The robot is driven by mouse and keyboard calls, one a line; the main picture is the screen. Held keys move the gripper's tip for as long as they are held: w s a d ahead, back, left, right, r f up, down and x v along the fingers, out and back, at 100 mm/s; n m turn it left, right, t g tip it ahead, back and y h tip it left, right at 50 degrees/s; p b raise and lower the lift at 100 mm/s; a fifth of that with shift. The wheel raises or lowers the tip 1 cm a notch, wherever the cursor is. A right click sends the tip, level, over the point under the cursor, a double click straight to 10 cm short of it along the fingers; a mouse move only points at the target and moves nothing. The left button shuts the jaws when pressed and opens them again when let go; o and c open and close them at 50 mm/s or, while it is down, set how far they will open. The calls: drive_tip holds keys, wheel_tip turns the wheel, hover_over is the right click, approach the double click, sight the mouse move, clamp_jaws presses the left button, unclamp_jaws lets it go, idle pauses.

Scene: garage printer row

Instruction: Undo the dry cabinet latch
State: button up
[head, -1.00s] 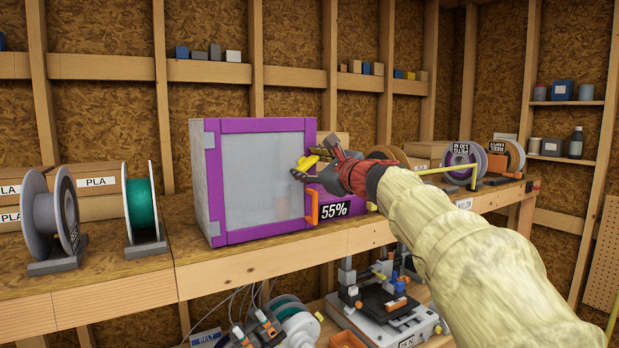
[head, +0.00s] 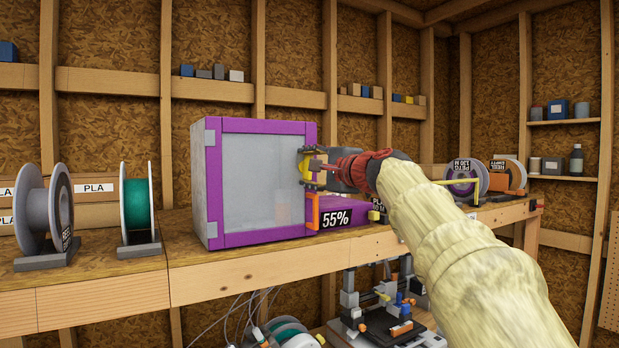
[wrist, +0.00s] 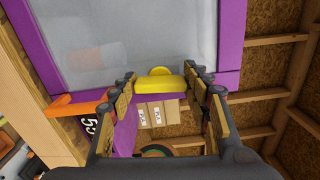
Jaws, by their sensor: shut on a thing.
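The dry cabinet (head: 204,190) is a grey box with a purple-framed, frosted door (head: 265,125). The yellow latch (wrist: 155,83) is at the door's right edge in the head view, above an orange handle (head: 313,212). My gripper (head: 308,170) reaches it from the right. In the wrist view, my gripper (wrist: 161,80) has one finger on each side of the latch and is shut on it. The latch stands roughly upright along the door frame. The fingers hide part of it in the head view. The door looks closed.
A purple base with a 55% display (head: 336,218) sits right of the cabinet. Spools stand on the bench to the left (head: 140,205) and right (head: 463,180). A printer (head: 390,310) is on the shelf below. The air before the door is clear.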

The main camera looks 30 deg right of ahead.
drive_tip(key=shift+n+b, duration=0.4)
drive_tip(key=shift+n, duration=0.3)
drive_tip(key=o, duration=1.2)
drive_tip(key=shift+c, duration=0.2)
drive_tip(key=shift+s, duration=0.1)
drive_tip(key=s, duration=1.1)
drive_tip(key=shift+s+d, duration=0.2)
drive_tip(key=shift+s, duration=0.15)
